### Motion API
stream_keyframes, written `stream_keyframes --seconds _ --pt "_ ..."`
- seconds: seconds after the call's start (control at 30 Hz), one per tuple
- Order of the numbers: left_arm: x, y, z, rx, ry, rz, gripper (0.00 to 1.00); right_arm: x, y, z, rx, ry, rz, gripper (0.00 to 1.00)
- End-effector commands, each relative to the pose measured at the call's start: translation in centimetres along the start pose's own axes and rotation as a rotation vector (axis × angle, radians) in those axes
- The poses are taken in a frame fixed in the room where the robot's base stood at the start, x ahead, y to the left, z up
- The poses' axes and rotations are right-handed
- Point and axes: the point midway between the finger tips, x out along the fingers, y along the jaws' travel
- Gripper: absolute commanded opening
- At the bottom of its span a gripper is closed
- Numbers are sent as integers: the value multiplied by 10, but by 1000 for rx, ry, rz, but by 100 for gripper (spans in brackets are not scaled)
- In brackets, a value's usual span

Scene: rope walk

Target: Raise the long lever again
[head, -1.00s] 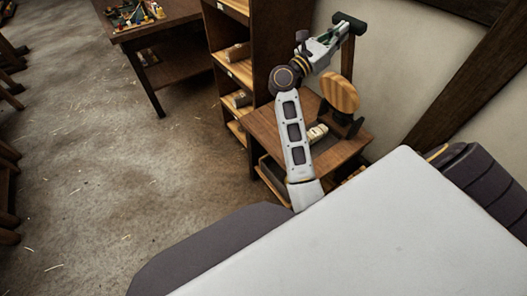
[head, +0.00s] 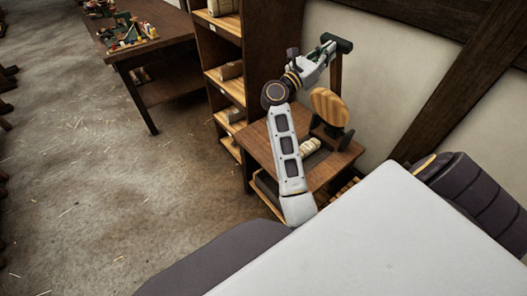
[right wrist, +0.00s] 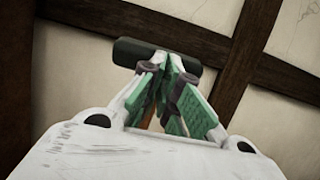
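The long lever (head: 336,76) stands roughly upright by the wall, with a wooden shaft and a dark green crossbar at its top. The crossbar also shows in the right wrist view (right wrist: 127,51). My right gripper (head: 328,50) is at the top of the lever, just under the crossbar. In the right wrist view its green-padded fingers (right wrist: 167,68) are close together around the shaft, a brown strip of which shows between them. The fingers hide most of the shaft there. My left gripper is not in view.
A small wooden table (head: 262,141) with a round wooden piece (head: 329,107) on a dark stand is below my right arm. A shelf unit (head: 268,50) stands beside it. A workbench (head: 160,40) with colourful pieces is at the back left.

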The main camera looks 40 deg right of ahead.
Motion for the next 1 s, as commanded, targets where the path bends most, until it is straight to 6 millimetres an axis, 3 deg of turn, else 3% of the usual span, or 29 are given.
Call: stream_keyframes --seconds 0.03,0.27,0.8,1.0 --pt "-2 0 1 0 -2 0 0 14 -6 19 12 -34 -11 0" --pt "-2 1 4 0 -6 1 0 16 -6 32 10 -33 -12 0" --pt "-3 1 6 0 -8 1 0 24 -6 95 6 -25 -11 0" --pt "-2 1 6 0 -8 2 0 23 -3 105 3 -17 -5 0"
